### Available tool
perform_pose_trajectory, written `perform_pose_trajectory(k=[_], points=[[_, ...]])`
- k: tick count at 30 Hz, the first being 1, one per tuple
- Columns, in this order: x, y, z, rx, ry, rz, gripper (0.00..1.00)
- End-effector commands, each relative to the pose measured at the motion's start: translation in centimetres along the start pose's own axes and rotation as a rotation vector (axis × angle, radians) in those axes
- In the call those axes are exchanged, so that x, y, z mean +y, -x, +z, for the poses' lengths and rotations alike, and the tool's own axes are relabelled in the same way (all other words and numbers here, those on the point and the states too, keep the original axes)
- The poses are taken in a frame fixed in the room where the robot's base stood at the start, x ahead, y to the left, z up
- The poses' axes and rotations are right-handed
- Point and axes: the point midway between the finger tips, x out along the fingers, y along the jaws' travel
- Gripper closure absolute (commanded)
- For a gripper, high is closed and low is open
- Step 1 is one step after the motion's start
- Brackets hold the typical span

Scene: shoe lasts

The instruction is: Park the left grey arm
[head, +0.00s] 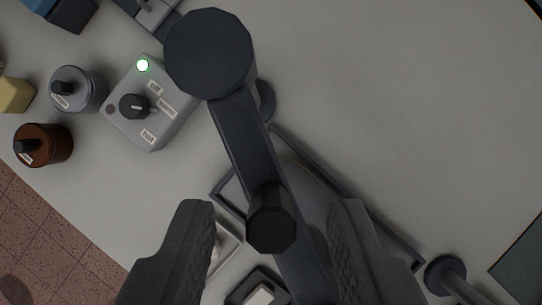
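A dark grey arm (243,130) runs from a broad round pivot cap (210,52) at the upper middle down to the lower middle. A dark upright knob (270,220) stands on it. My gripper (275,205) is open, with one finger on each side of the knob and a visible gap to it on both sides. Whether the fingers are level with the knob in height I cannot tell. The arm's lower end runs out of the picture. I cannot tell whether this is the left of several arms.
A control box (152,103) with a dial and lit green lamp stands left of the arm. Grey (80,90) and brown (45,145) bottles stand further left. A dark frame (345,195) lies under the arm. A short post (445,275) stands lower right. The upper right tabletop is clear.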

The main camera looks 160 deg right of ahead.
Motion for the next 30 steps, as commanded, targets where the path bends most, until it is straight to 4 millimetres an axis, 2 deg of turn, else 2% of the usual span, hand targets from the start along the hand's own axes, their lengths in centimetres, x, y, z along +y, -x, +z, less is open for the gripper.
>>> perform_pose_trajectory(k=[6,16,22,30], points=[[0.0,-1.7,0.0,-0.001,0.0,0.0,0.62],[0.0,-1.9,0.0,0.0,0.0,0.0,0.62],[0.0,-1.9,0.0,-0.001,0.0,0.0,1.0],[-0.1,-1.9,0.0,-0.001,-0.006,0.002,1.0]])
